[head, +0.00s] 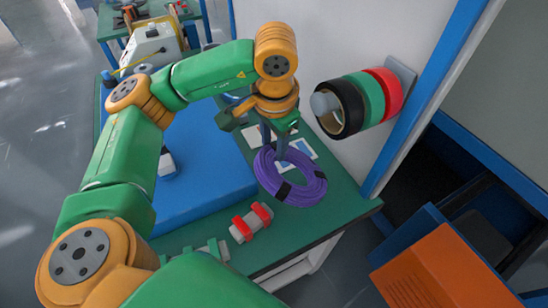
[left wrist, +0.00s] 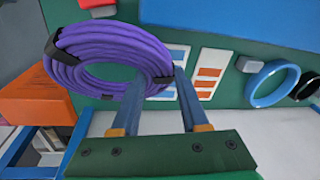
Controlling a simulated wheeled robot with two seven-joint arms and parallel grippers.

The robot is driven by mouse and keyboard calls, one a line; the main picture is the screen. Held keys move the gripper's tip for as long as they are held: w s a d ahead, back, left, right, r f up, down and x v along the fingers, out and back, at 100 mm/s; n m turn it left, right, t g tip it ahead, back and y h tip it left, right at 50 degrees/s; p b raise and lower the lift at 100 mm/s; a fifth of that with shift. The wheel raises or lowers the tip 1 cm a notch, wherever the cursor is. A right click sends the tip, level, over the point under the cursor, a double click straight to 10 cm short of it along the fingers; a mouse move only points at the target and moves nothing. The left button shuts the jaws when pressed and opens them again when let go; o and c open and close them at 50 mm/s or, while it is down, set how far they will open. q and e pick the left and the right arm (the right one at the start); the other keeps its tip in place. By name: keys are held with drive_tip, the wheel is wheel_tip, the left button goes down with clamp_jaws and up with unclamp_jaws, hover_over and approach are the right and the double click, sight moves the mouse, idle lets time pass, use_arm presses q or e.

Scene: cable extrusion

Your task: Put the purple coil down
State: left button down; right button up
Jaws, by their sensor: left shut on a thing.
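The purple coil (head: 289,178) is a ring of cable with black wraps, over the green tabletop (head: 341,202) near its right corner in the head view. My left gripper (head: 281,150) is above the coil's upper edge, its fingers pointing down and shut on it. My right gripper is not in view.
White cards (head: 303,147) lie behind the coil. A red and grey part (head: 251,222) lies left of it. Black, green and red rolls (head: 361,103) hang on a wall peg to the right. A blue mat (head: 205,165) covers the table's left. An orange box (head: 440,272) stands lower right.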

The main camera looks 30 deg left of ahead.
sight(275, 151)
use_arm(q)
wheel_tip(275, 151, down, 4)
drive_tip(key=shift+d+r+b, duration=0.15)
drive_tip(key=shift+b, duration=1.1)
drive_tip(key=shift+r+p, duration=0.25)
drive_tip(key=shift+p, duration=0.05)
drive_tip(key=shift+f, duration=0.1)
drive_tip(key=shift+c, duration=2.1)
unclamp_jaws()
